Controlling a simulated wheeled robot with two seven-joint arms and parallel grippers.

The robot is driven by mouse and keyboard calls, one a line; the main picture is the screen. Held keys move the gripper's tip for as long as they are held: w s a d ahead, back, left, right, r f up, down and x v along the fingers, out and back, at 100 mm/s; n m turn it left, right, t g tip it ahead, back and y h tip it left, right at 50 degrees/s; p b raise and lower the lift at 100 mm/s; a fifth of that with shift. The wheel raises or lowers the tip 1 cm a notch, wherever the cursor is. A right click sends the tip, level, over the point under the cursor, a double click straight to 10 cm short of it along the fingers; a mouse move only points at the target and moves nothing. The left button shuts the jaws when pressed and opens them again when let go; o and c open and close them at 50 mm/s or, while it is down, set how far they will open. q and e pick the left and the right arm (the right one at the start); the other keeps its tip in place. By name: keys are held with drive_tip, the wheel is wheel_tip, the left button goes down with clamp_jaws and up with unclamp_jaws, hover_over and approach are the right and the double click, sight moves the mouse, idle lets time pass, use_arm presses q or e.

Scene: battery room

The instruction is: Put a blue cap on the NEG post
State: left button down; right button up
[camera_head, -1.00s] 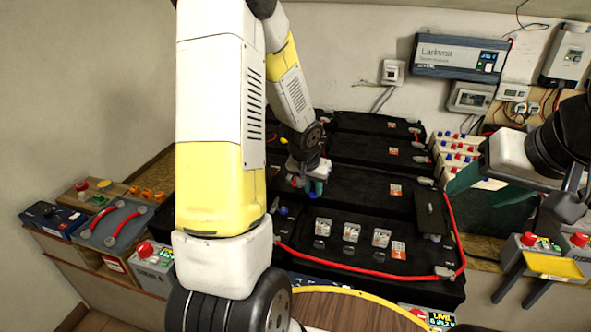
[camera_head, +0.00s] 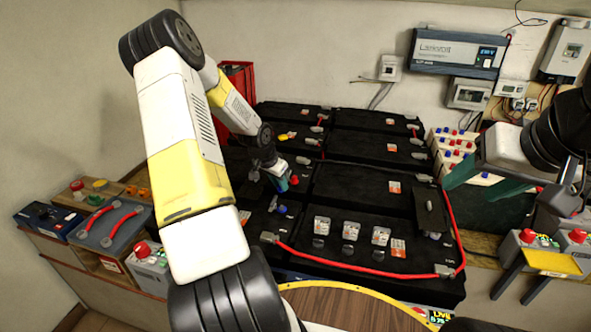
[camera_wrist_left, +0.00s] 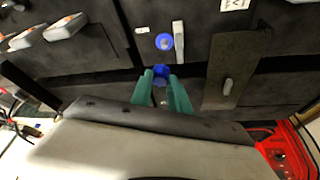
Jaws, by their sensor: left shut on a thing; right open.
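My left gripper (camera_head: 281,185) is over the left part of the battery bank, its teal fingers pointing down. In the left wrist view, the fingers (camera_wrist_left: 163,88) are closed around a small blue cap (camera_wrist_left: 160,71) at their tips. Another blue round piece (camera_wrist_left: 164,41) sits on the black battery top just beyond it. In the head view, a blue piece (camera_head: 282,209) shows on the battery just below the gripper. I cannot read a NEG label. My right gripper (camera_head: 468,190) is open and empty at the right, its teal fingers spread.
A red cable (camera_head: 350,268) runs along the front battery (camera_head: 300,250). A pale rack (camera_head: 458,150) with several red and blue caps stands at the right. A grey plate (camera_head: 429,210) stands on the bank.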

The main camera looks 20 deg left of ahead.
use_arm(q)
drive_tip(key=shift+f, duration=3.25)
drive_tip(key=shift+s+a, duration=0.1)
drive_tip(key=shift+a, duration=0.1)
